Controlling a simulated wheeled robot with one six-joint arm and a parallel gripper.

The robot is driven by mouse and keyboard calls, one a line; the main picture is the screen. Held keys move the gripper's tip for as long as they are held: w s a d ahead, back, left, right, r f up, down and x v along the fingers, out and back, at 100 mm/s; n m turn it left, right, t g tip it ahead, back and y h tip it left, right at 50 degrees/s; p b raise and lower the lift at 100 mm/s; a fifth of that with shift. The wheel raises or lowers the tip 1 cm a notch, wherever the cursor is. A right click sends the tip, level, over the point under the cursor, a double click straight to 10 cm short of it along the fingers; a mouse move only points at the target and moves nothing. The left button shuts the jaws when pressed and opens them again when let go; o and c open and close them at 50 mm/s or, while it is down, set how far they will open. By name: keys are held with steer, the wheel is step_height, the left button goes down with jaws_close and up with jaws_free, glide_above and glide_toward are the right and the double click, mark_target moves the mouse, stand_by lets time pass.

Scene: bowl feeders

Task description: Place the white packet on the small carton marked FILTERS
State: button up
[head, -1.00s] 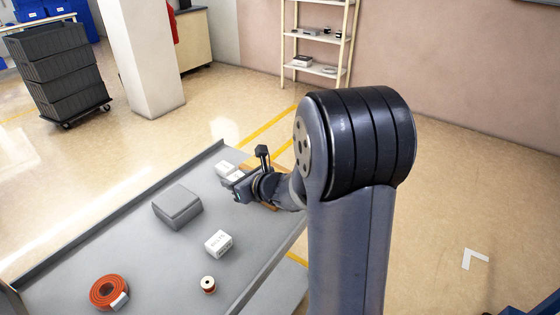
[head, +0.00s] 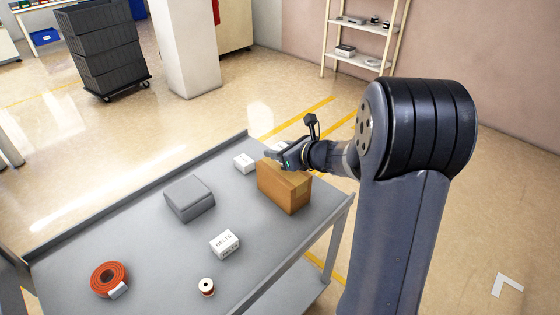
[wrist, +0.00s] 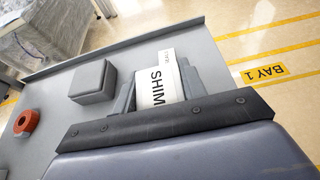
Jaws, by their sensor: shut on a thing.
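My gripper (head: 278,155) is shut on a white packet (wrist: 158,86). In the wrist view the packet shows between both fingers, with dark lettering that begins "SHIM". In the head view a bit of the packet (head: 282,146) shows behind the gripper, above and beyond a brown carton (head: 284,186). A small white carton (head: 244,162) stands on the table left of the gripper; its lettering is too small to read. Another small white carton (head: 225,244) nearer the front is marked BELTS. I cannot read FILTERS anywhere.
A grey box (head: 189,198), which also shows in the wrist view (wrist: 93,82), sits mid-table. An orange strap roll (head: 110,279) and a small spool (head: 206,287) lie nearer. The table (head: 150,240) has a raised far edge. The brown carton stands close under my gripper.

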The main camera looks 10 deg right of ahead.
steer(key=shift+f, duration=1.6)
steer(key=shift+b, duration=0.3)
steer(key=shift+f, duration=0.15)
steer(key=o, duration=1.1)
steer(key=shift+r, duration=0.3)
steer(key=p+v, duration=0.1)
steer(key=v, duration=1.1)
steer(key=shift+f, duration=0.15)
